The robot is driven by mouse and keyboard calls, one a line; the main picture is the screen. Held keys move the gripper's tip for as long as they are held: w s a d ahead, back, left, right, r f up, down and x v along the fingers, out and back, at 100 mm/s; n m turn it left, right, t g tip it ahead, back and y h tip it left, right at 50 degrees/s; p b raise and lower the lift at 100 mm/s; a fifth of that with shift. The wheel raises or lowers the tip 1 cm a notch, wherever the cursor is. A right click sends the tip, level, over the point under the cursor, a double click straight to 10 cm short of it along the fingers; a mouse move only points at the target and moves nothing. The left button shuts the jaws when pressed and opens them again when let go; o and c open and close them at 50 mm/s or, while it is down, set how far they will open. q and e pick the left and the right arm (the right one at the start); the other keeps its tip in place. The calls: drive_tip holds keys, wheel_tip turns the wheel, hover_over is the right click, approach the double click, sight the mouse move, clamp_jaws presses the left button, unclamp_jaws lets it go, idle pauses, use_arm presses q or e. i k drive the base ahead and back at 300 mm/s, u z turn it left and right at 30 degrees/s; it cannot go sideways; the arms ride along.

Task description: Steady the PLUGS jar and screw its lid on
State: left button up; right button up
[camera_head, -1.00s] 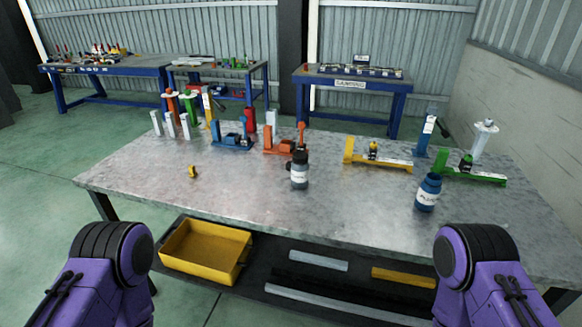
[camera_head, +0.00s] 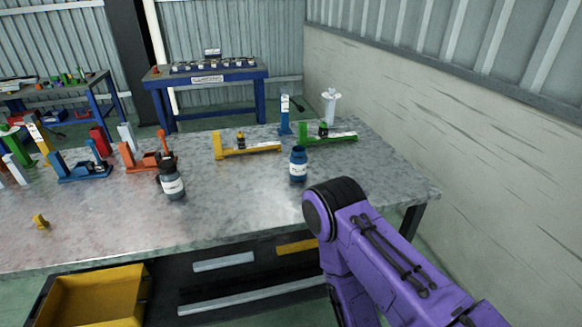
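A blue jar (camera_head: 298,165) with a white label stands upright on the metal table (camera_head: 240,205), towards its right end. Its lettering is too small to read for certain now. I cannot make out a separate lid for it. A dark jar (camera_head: 172,183) with a white label and black top stands to its left. Only a purple link of my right arm shows, in front of the table's near edge at the right. Neither gripper is in view.
Yellow (camera_head: 245,148), green (camera_head: 328,135), orange (camera_head: 145,160) and blue (camera_head: 82,170) fixtures stand behind the jars. A small yellow piece (camera_head: 40,221) lies at left. A yellow bin (camera_head: 95,298) sits below. The tabletop between the jars is clear.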

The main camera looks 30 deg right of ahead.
sight(298, 158)
drive_tip(key=z, duration=2.05)
drive_tip(key=k, duration=1)
drive_tip(key=u, duration=1.05)
drive_tip(key=i, duration=0.55)
drive_tip(key=u, duration=0.05)
